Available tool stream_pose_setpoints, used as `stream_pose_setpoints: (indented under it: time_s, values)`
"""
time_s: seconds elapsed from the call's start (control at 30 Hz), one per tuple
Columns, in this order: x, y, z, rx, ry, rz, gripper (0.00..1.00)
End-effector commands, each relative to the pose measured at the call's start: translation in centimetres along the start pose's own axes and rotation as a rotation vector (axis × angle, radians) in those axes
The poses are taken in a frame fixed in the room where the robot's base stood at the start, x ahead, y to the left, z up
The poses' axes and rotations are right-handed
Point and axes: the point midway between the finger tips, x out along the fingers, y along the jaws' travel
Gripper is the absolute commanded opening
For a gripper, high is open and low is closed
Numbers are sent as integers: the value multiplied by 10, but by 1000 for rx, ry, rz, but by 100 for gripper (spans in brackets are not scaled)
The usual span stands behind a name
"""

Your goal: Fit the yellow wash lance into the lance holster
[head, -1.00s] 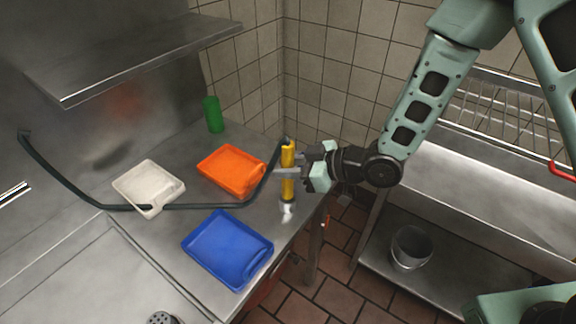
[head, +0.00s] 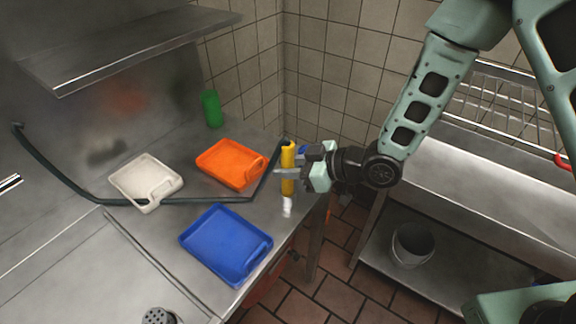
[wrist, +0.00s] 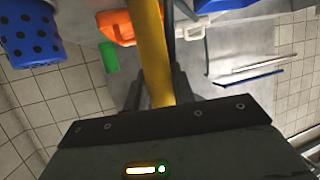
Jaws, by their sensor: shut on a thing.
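The yellow wash lance (head: 288,172) hangs upright at the right end of the steel counter, with a pale tip at its lower end and a dark hose at its top. My gripper (head: 286,174) is shut on its middle, and the lance also shows between the fingers in the wrist view (wrist: 150,50). A blue cup with dark holes (wrist: 30,35), possibly the lance holster, is at the upper left of the wrist view, apart from the lance. In the head view only a bit of blue (head: 303,150) shows behind my gripper.
The hose (head: 80,190) runs left across the counter. A white tray (head: 130,180), an orange tray (head: 225,163), a blue tray (head: 220,245) and a green cylinder (head: 211,109) stand there. A tiled wall is behind; a rack with a bucket (head: 412,244) is right.

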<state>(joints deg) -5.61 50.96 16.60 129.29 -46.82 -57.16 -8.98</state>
Motion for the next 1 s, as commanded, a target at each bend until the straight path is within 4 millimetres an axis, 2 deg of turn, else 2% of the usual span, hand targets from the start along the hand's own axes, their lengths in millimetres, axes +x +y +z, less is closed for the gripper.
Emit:
stream_pose_setpoints:
  time_s: [0.87,0.9,1.0]
  values:
    - [8,0,20,0,1,0,0]
    - [8,0,20,0,1,0,28]
    - [8,0,19,0,1,0,51]
